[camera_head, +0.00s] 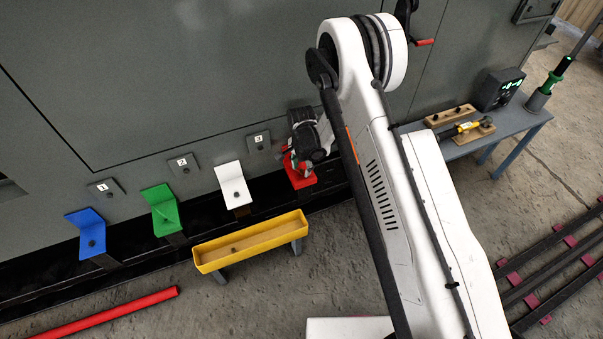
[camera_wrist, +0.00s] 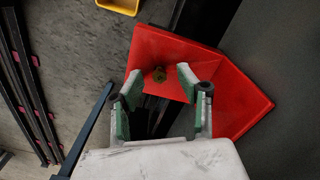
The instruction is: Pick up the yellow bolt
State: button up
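I cannot tell how far the tips are above the bracket. In the head view my gripper (camera_head: 291,160) is over the red bracket (camera_head: 302,180) at the right end of the bracket row, and it hides the bolt there.
Blue (camera_head: 86,228), green (camera_head: 161,210) and white (camera_head: 233,186) brackets stand to the left along the grey enclosure (camera_head: 130,80). A yellow tray (camera_head: 250,240) holding a small dark piece stands in front. A red bar (camera_head: 110,312) lies on the floor. A bench (camera_head: 510,120) with tools is at right.

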aim_at(302, 170)
jog(key=shift+f, duration=0.45)
grip_shut()
jog(key=shift+r, duration=0.15)
jog(key=shift+r, duration=0.6)
notch_tip(302, 170, up, 3)
jog(key=shift+p, duration=0.55)
jog(key=s+a+r+p, duration=0.2)
jog(key=s+a+r, duration=0.2)
jog(key=a+r, duration=0.5)
jog(key=shift+s+a+r, duration=0.15)
jog(key=shift+a+r, duration=0.15)
jog(key=shift+a, duration=0.55)
